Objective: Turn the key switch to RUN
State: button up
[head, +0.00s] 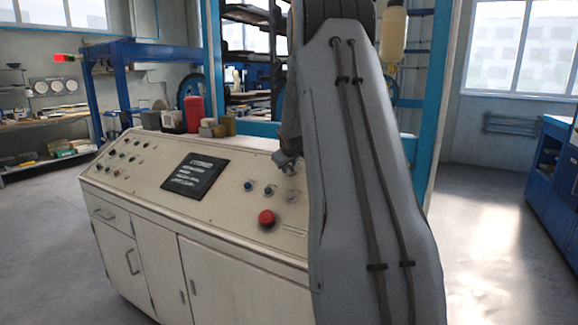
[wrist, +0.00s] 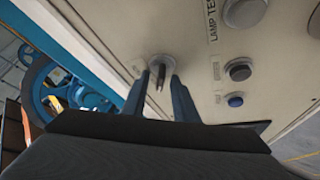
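In the wrist view, a key switch with a round metal collar (wrist: 162,60) and a narrow dark key sits on the pale panel. My gripper (wrist: 159,76) has its two blue-grey fingers apart, one on each side of the key. A gap seems to show between the key and each finger, so the gripper looks open around it. In the head view, my gripper (head: 288,160) is at the panel's upper right, partly hidden by my arm. The key cannot be made out there. No RUN mark is readable in either view.
The beige console (head: 225,195) carries a dark sign (head: 195,176), a red mushroom button (head: 267,218) and several small buttons. A blue button (wrist: 235,100) and a grey button (wrist: 239,70) lie right of the key. Red and tan containers (head: 194,113) stand along the console's back edge.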

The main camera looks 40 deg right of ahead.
grip_shut()
jog(key=shift+f, duration=0.1)
